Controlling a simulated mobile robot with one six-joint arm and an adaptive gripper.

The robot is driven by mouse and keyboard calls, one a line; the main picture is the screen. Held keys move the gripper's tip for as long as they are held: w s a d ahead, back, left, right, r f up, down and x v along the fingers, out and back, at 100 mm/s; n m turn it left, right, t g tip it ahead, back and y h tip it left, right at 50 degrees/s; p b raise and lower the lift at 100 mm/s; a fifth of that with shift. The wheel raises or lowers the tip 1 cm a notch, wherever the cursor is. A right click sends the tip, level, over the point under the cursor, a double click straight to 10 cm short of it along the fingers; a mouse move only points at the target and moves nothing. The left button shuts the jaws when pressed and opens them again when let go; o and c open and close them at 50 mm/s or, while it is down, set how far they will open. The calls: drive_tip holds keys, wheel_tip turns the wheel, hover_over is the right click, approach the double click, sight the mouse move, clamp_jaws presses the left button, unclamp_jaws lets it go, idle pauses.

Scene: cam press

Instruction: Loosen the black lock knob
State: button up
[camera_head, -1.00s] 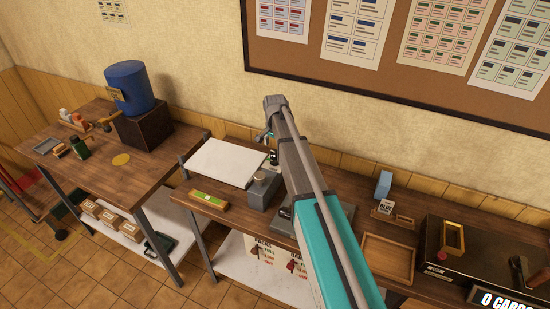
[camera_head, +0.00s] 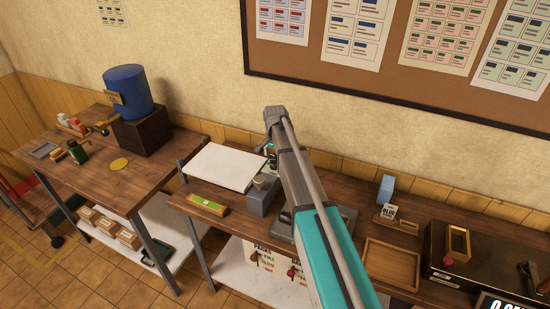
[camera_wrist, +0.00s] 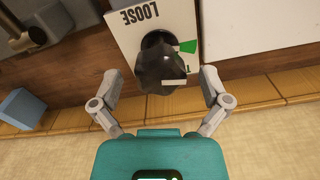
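The black lock knob (camera_wrist: 162,66) shows in the middle of the wrist view, faceted and dark, with a pale mark on its near side. Behind it is a white plate (camera_wrist: 124,22) with the word "LOOSE", upside down in the picture, and a green patch. My gripper (camera_wrist: 160,78) is open, with one finger to the left of the knob and one to the right. Gaps show between the fingers and the knob. In the head view my arm hides most of the gripper and the knob.
A white board (camera_head: 222,166) lies left of my arm, near a grey block (camera_head: 262,198) and a green-topped item (camera_head: 207,205). A wooden tray (camera_head: 392,266) and blue box (camera_head: 386,188) stand right of it. The wall is close behind the bench.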

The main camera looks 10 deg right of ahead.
drive_tip(key=c, duration=0.9)
drive_tip(key=shift+c, duration=0.2)
drive_tip(key=shift+n, duration=0.5)
drive_tip(key=n, duration=0.2)
drive_tip(key=shift+n, duration=0.3)
drive_tip(key=n, duration=0.4)
drive_tip(key=shift+n, duration=0.3)
drive_tip(key=n, duration=0.4)
drive_tip(key=shift+n, duration=0.3)
drive_tip(key=n, duration=0.4)
